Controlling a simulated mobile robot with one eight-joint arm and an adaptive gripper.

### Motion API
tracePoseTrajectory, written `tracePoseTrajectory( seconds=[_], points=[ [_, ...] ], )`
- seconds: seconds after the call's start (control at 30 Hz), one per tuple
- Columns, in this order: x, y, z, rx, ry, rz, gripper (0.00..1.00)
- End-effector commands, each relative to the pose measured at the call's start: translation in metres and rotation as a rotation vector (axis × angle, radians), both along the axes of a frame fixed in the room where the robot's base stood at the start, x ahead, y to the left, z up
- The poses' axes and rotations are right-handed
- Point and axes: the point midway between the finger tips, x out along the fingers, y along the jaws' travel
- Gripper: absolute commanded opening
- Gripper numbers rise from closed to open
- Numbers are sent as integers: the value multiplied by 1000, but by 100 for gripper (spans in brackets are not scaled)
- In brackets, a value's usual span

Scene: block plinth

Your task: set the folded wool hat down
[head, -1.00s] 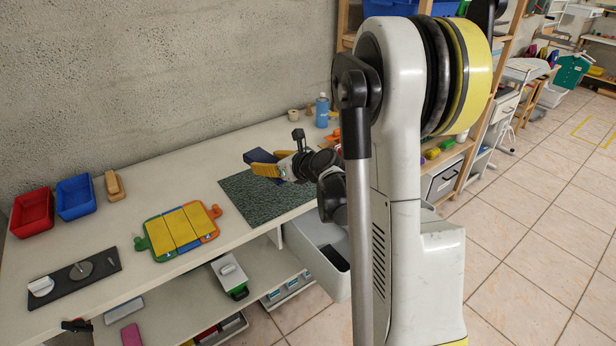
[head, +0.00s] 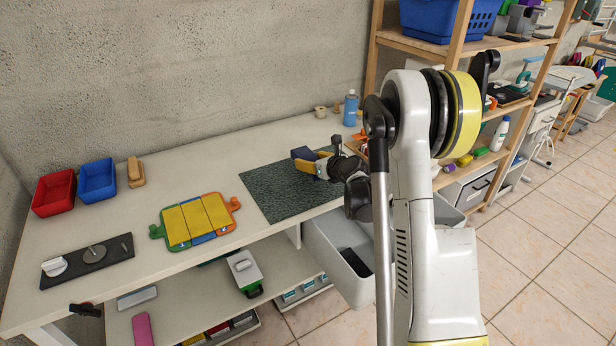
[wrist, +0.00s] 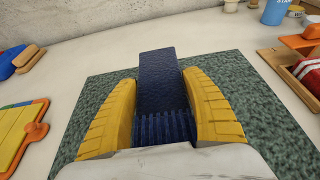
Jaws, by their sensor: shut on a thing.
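The folded wool hat (wrist: 160,85) is dark navy with a ribbed part near my palm. My gripper (wrist: 163,112) is shut on it, with a yellow finger on each side of the ribbed part. In the head view the hat (head: 303,153) shows as a small dark blue patch at my gripper (head: 308,165). Both are over the dark green speckled mat (head: 272,193) on the white bench. The mat also surrounds the hat in the wrist view (wrist: 258,130). I cannot tell whether the hat touches the mat.
On the bench are a yellow panelled board (head: 196,220), a red bin (head: 54,193), a blue bin (head: 98,180) and a dark plate with knobs (head: 88,260). A blue bottle (head: 351,108) stands behind the mat. A red-striped item (wrist: 308,75) lies right of it.

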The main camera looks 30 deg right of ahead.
Motion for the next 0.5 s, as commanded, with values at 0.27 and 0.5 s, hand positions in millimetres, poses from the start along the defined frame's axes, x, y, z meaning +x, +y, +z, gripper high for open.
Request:
tracePoseTrajectory(
  seconds=[0.27,0.5],
  points=[
    [9,7,-20,1,0,0,24],
    [8,7,-48,1,0,0,24]
  ],
)
